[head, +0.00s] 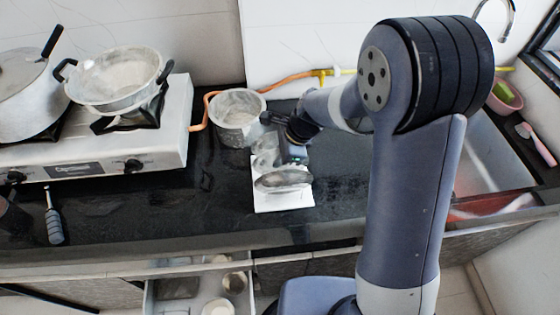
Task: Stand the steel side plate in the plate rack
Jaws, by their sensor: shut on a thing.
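In the head view the steel side plate (283,181) shows as a narrow grey oval, tilted, over the front part of a white base (283,203) that looks like the plate rack's. My gripper (288,164) is just behind the plate, shut on it at its far side. The fingertips are small and partly hidden. Pale, shiny round shapes (265,150) stand behind the plate on the left. I cannot tell whether they are rack parts or other plates. I cannot tell whether the plate touches the rack.
A steel pot (238,117) stands close behind and left of the rack. A stove (110,145) with two pans is at the left. A grey-handled tool (54,222) lies on the dark counter (345,170). The sink (487,165) is at the right. An open drawer (200,290) is below.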

